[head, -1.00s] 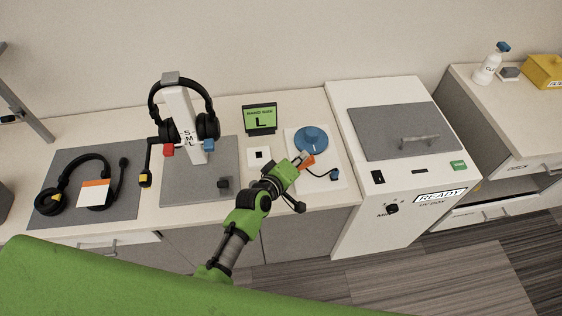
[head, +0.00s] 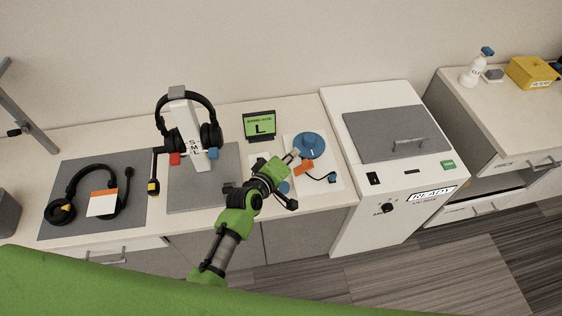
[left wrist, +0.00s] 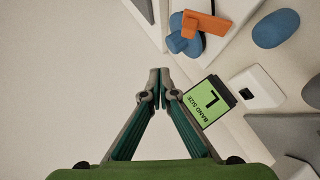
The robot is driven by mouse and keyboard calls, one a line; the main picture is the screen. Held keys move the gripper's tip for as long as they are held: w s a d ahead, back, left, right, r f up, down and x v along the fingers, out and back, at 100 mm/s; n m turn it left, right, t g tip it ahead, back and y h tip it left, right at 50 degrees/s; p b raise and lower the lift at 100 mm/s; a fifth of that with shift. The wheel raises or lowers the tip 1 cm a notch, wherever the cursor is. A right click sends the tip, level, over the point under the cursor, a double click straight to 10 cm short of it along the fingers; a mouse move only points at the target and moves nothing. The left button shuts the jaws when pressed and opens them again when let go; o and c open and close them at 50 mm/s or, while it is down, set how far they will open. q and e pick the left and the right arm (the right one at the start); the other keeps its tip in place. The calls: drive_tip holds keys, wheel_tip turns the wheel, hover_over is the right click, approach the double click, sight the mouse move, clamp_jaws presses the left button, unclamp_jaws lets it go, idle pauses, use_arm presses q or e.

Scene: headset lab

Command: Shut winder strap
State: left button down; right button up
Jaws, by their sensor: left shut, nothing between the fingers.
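The winder (head: 310,145) is a blue round piece on a white board, right of centre on the bench in the head view. An orange strap (head: 304,168) shows just below it, with a dark cable curving off to the right. In the left wrist view the blue winder (left wrist: 183,40) is at the top, with the orange strap (left wrist: 206,24) lying across it. My left gripper (head: 293,154) is shut and empty, its tips close to the winder's left side. In the left wrist view its closed tips (left wrist: 160,74) look apart from the strap. My right gripper is out of view.
A green band size L sign (head: 259,125) stands left of the winder. A headset hangs on a white stand (head: 185,130); another headset (head: 72,195) lies on a grey mat. A white cabinet (head: 340,200) stands right. Another blue piece (left wrist: 276,28) lies near the winder.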

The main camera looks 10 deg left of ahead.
use_arm(q)
drive_tip(key=s+a+r, duration=0.1)
drive_tip(key=s+r, duration=0.3)
drive_tip(key=s, duration=0.3)
drive_tip(key=shift+r+b, duration=0.3)
drive_tip(key=shift+b, duration=0.15)
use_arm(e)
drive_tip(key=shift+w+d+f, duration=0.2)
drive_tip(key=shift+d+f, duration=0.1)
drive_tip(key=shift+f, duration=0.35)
